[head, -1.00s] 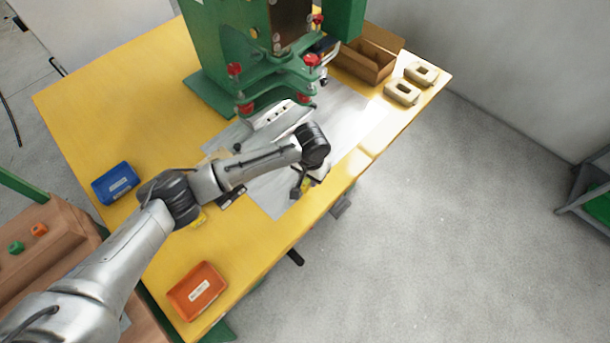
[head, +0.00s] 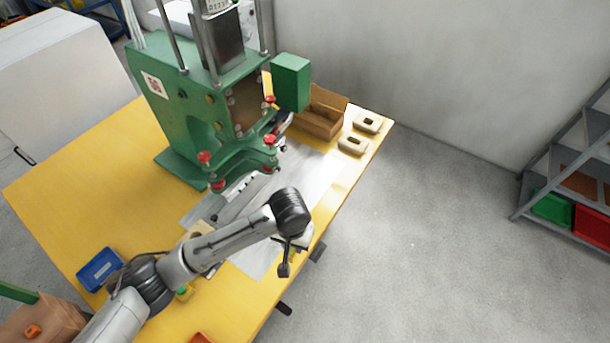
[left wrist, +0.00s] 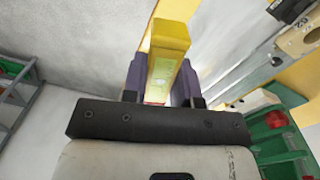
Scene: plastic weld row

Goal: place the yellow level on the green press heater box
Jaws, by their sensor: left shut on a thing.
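The yellow level (left wrist: 166,62) stands lengthwise between the two fingers in the left wrist view. My left gripper (left wrist: 162,85) is shut on it. In the head view my left gripper (head: 287,262) is over the table's front edge, below my dark wrist joint; I cannot make out the level there. The green press heater box (head: 291,82) is a plain box on the right side of the green press, farther back and higher than my gripper. The part of its top that shows looks bare. My right gripper is not in view.
The green press (head: 190,105) with red knobs stands on the yellow table (head: 95,190). A cardboard box (head: 318,115) and two beige blocks (head: 353,145) lie right of it. A blue bin (head: 100,268) is at left. A grey shelf (head: 560,165) stands far right. Floor in front is clear.

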